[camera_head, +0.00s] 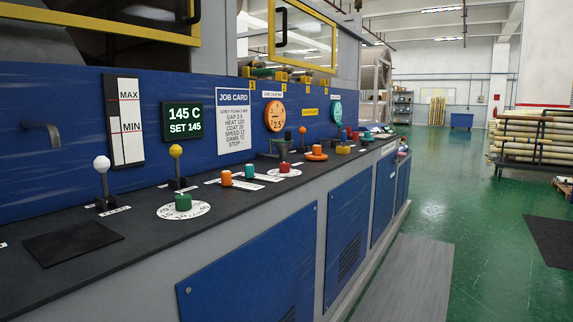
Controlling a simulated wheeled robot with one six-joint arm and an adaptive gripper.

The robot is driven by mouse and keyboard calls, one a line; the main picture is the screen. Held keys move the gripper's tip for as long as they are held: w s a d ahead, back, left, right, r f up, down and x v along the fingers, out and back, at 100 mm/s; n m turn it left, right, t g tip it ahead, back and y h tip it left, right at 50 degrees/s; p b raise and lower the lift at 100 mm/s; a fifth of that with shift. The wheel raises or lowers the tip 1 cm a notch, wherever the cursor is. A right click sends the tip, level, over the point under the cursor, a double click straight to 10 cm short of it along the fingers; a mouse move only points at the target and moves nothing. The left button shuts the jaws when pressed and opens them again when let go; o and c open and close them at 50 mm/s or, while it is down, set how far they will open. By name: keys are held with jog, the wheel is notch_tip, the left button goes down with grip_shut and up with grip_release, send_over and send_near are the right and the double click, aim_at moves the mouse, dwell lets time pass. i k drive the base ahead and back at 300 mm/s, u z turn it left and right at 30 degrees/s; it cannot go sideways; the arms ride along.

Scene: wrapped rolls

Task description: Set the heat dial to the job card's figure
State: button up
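A green knob on a round white numbered dial (169,212) sits on the dark console top in front of the heat display. A red knob on a smaller white dial (284,168) is farther along. No readable label tells which one is the heat dial. The display (182,121) reads 145 C, SET 145. The white job card (234,120) hangs on the blue panel right of it. Its small heat line looks like 120 or 125; I cannot tell the last digit. My gripper is not in view.
A white-ball lever (102,165) and a yellow-ball lever (176,152) stand up near the green knob. Orange and teal knobs (249,171) sit on slots to its right. A dark mat (72,242) lies at the near left. The green floor (490,240) at right is largely open.

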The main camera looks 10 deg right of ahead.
aim_at(284, 167)
jog(key=z, duration=0.55)
jog(key=i, duration=1.65)
jog(key=u, duration=0.2)
